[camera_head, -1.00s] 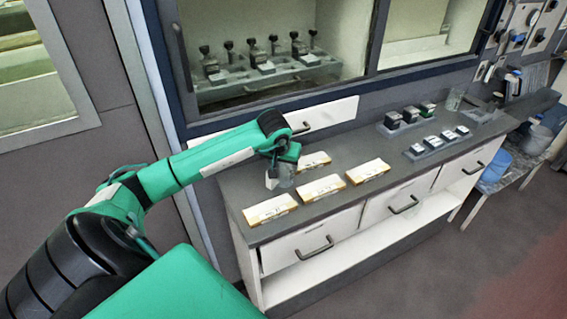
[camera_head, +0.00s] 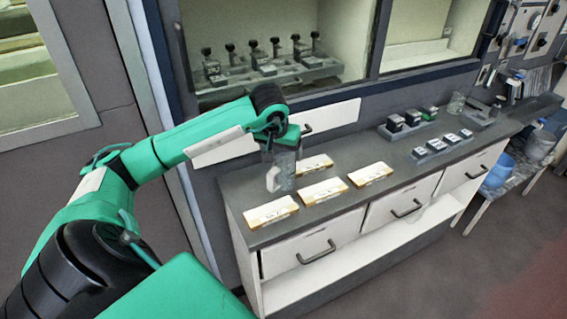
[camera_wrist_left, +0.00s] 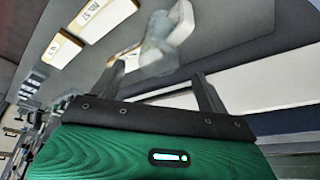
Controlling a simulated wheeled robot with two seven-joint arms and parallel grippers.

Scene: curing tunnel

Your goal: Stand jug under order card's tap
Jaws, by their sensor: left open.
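A clear glass jug (camera_head: 285,172) with a pale handle stands upright on the grey counter, beside the rearmost card (camera_head: 314,164). In the left wrist view the jug (camera_wrist_left: 160,45) shows blurred, just beyond the fingertips. My left gripper (camera_head: 282,147) is at the jug's top, open, its fingers apart and holding nothing. Its fingers also show in the left wrist view (camera_wrist_left: 162,80). Several pale cards with yellowish edges lie flat on the counter, one (camera_head: 270,212) near the front left. Their print is too small to read surely. My right gripper is out of view.
Grey racks with small dark-topped blocks (camera_head: 408,120) and pale blocks (camera_head: 443,146) sit on the right of the counter. A glass beaker (camera_head: 456,104) stands behind them. Black-knobbed pieces (camera_head: 253,62) stand behind the window. A blue bucket (camera_head: 497,171) is at far right.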

